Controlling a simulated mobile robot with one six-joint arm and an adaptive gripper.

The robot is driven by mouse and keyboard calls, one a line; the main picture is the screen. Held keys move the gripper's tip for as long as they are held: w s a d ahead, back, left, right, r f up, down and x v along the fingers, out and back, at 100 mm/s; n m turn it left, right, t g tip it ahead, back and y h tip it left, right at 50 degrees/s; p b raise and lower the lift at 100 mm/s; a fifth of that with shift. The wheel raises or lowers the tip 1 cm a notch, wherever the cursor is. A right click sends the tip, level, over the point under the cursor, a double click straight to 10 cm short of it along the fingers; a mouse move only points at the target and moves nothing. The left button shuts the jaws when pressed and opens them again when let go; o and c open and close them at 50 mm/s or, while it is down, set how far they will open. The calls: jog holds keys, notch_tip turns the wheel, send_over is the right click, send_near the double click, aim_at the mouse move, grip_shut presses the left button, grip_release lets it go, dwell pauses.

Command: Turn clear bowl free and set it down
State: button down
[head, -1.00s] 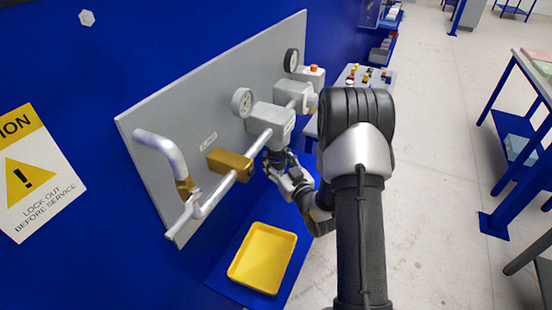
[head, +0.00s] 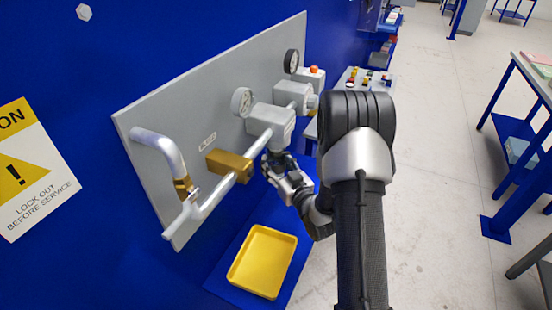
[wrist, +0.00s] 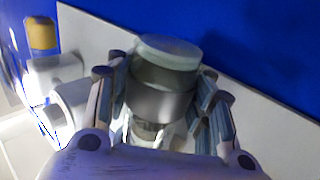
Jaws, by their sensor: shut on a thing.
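The clear bowl (wrist: 163,80) is a short greyish cylinder with a pale, see-through greenish end, and it sits between my fingers in the wrist view. My gripper (wrist: 160,92) is shut on its sides. In the head view my gripper (head: 279,164) is just below a grey filter block (head: 271,124) on the pipe line. The bowl is mostly hidden by the fingers there, and I cannot tell whether it is still joined to the block. A yellow tray (head: 262,261) lies empty on a blue shelf, below and to the left of my gripper.
A grey panel (head: 190,115) carries pipes, a brass valve block (head: 229,165) and two gauges close to my gripper. A small bench (head: 357,78) with coloured parts stands behind.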

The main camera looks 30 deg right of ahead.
jog(key=shift+f, duration=0.1)
jog(key=shift+f+b, duration=1.1)
jog(key=shift+b, duration=0.1)
jog(key=shift+f, duration=2.2)
jog(key=w+d, duration=0.4)
jog(key=d, duration=0.6)
jog(key=w+d, duration=0.5)
jog(key=d, duration=0.4)
jog(key=shift+d, duration=0.35)
